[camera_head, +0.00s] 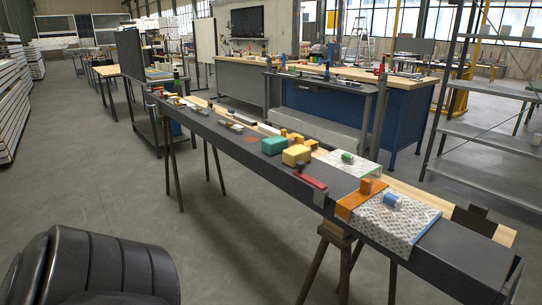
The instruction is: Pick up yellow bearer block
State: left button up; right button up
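A yellow block (296,155) sits on the long dark bench (262,160), near its middle. A teal block (274,145) stands just behind it to the left. Smaller orange-yellow blocks (295,138) lie beyond it near the far edge. A red-handled clamp-like tool (311,181) is at the near edge, to the right of the yellow block. Neither of my grippers shows in the head view, so whether they hold anything cannot be seen.
The bench rests on trestles (341,236). A blue workbench (322,103) and grey shelving (490,135) stand behind. The floor (130,200) at left is open.

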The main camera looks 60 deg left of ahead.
aim_at(290, 156)
jog(key=u, duration=2.4)
jog(key=i, duration=1.5)
jog(key=z, duration=0.5)
